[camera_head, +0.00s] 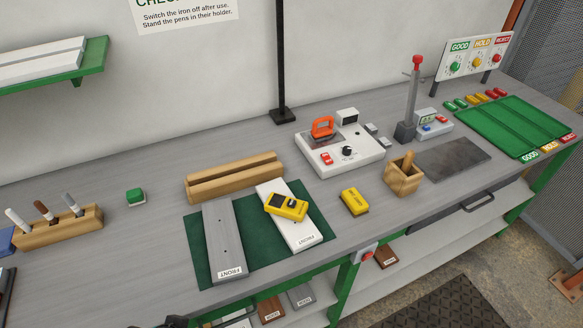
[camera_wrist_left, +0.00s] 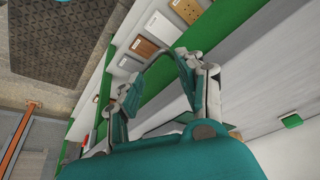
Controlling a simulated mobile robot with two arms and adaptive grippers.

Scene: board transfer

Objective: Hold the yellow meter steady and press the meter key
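In the head view only a dark part, possibly of my left arm, shows at the bottom edge, well away from the meter. My right gripper is not in view.
A grey board (camera_head: 224,239) lies beside the white one on a green mat (camera_head: 197,258). A yellow block (camera_head: 355,201), wooden box (camera_head: 404,177) and white console (camera_head: 364,160) stand to the right. A wooden rail (camera_head: 235,178) lies behind.

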